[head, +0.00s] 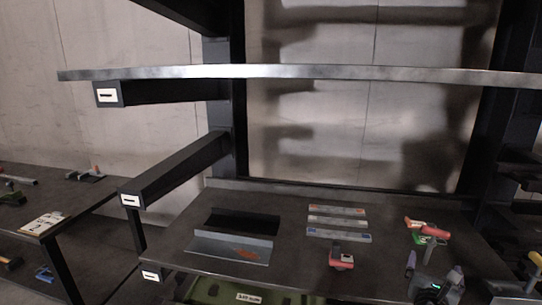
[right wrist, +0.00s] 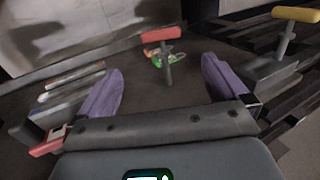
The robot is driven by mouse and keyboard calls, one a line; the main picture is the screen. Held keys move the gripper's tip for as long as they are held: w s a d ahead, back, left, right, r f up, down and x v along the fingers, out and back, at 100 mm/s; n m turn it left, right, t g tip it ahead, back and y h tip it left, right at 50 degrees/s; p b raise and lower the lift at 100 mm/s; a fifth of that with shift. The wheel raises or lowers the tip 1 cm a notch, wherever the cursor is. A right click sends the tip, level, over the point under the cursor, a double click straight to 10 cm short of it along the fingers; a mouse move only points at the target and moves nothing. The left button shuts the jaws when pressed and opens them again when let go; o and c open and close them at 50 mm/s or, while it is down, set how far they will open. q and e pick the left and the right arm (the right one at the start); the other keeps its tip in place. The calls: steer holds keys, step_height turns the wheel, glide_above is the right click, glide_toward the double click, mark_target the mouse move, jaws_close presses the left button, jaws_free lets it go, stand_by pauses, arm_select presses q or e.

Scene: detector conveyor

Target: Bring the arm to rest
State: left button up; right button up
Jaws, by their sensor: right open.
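My right gripper (head: 433,266) is at the lower right of the head view, over the front right part of the shelf. Its two purple fingers are spread wide in the right wrist view (right wrist: 162,78), and nothing is gripped between them. Beyond the fingers is a tool with a red top and grey shaft (right wrist: 158,36), with a green item (right wrist: 167,60) behind it. The red tool also shows in the head view (head: 430,229). I cannot tell its exact gap from the fingertips. My left gripper is not in view.
On the shelf (head: 300,275) lie a dark angled metal piece (head: 228,246), several flat bars (head: 338,222) and a red item (head: 342,258). A steel upper shelf (head: 300,72) spans above. A yellow-topped tool (right wrist: 297,14) stands at right. Another table with tools is at left.

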steer(key=s+a+f+n+g+y+p, duration=0.3)
steer(key=s+a+f+n, duration=0.5)
steer(key=n, duration=0.6)
steer(key=s+a+f+n+g+y+p, duration=0.1)
steer(key=s+a+f+n+y+p, duration=0.3)
steer(key=s+n, duration=0.75)
steer(key=s+a+f+n+g+y+p, duration=0.1)
steer(key=s+a+f+n+g, duration=0.15)
steer(key=s+n, duration=0.45)
steer(key=s+a+f+n+g+y+p, duration=0.1)
steer(key=s+a+n+g, duration=0.2)
steer(key=s+n, duration=0.35)
steer(key=s+a+f+n+g+y+p, duration=0.1)
steer(key=s+a+n+g, duration=0.1)
steer(key=s+n, duration=0.45)
arm_select(q)
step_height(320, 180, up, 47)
steer(key=p, duration=3.7)
arm_select(e)
step_height(320, 180, up, 37)
arm_select(q)
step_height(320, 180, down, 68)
steer(key=b, duration=6.8)
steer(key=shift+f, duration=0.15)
arm_select(e)
step_height(320, 180, down, 68)
steer(key=shift+m, duration=0.35)
